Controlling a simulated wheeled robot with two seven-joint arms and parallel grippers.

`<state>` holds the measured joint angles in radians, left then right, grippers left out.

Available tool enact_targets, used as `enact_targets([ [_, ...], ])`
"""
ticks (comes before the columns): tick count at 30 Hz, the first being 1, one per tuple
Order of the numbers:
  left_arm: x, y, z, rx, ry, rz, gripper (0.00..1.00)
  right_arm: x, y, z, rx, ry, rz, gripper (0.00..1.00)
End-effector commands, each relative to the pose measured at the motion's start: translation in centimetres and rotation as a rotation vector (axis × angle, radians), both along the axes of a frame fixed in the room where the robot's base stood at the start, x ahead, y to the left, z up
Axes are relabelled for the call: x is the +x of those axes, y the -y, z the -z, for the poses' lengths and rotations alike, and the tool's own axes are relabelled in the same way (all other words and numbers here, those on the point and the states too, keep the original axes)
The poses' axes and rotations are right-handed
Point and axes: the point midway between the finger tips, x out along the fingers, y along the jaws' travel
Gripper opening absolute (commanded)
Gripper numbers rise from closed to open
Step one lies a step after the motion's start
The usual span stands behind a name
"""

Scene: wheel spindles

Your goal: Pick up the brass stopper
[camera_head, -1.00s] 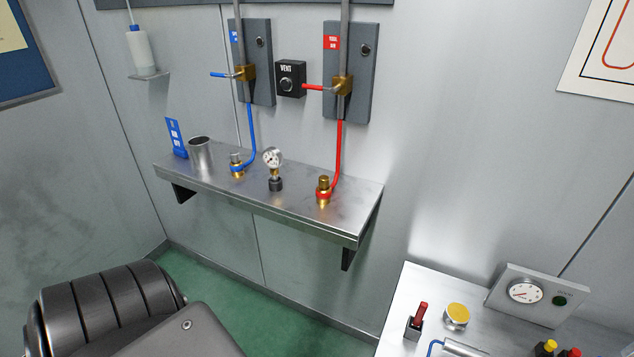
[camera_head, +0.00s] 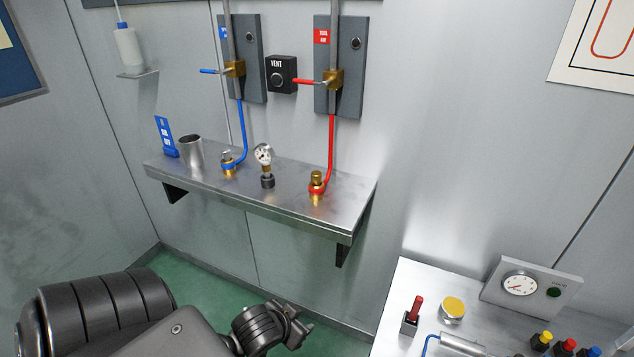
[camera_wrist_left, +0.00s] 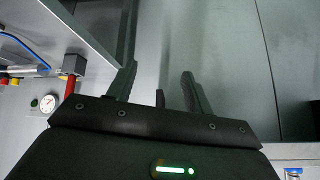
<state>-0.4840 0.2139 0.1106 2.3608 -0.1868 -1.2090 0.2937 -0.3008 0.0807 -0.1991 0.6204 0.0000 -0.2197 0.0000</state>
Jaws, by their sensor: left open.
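What looks like the brass stopper is the brass knob (camera_head: 317,176) at the top of the red-collared brass fitting on the wall shelf. I cannot tell how it is seated. My left arm comes in at the bottom of the head view, its dark wrist end (camera_head: 285,325) low in front of the shelf and well apart from the knob. In the left wrist view my left gripper (camera_wrist_left: 160,82) has its two fingers spread, with nothing between them. The knob is not seen there. My right gripper is not in view.
The steel shelf (camera_head: 290,212) also carries a blue sign, a metal cup (camera_head: 191,151), a blue-collared fitting (camera_head: 228,164) and a gauge (camera_head: 264,158). A red hose (camera_head: 331,145) rises beside the knob. A bench with a red-handled tool (camera_head: 415,310) stands lower right.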

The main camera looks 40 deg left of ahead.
Motion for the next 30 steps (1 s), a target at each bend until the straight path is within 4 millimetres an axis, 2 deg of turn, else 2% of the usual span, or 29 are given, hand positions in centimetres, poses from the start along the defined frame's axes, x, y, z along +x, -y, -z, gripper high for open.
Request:
enact_targets([
  [1,2.1,-2.1,-2.1,0.013,0.098,-0.028,0.51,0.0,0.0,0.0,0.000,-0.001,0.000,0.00],
  [6,8.3,-8.1,-10.0,0.016,0.445,-0.086,0.51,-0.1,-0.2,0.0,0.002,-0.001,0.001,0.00],
  [9,10.9,-10.8,-14.8,0.004,0.628,-0.088,0.51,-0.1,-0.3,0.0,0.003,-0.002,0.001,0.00],
  [12,12.5,-12.7,-19.0,-0.012,0.772,-0.074,0.51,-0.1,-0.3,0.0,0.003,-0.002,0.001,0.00],
  [15,13.3,-13.6,-21.6,-0.026,0.858,-0.058,0.51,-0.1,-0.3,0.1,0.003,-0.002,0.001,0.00],
  [18,13.6,-14.0,-22.8,-0.036,0.898,-0.048,0.51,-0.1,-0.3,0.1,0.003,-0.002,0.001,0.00],
  [23,14.2,-14.1,-23.1,-0.038,0.906,-0.048,0.51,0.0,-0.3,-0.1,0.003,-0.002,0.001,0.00],
  [30,17.8,-14.7,-23.1,-0.037,0.902,-0.050,0.51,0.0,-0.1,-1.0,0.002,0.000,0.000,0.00],
])
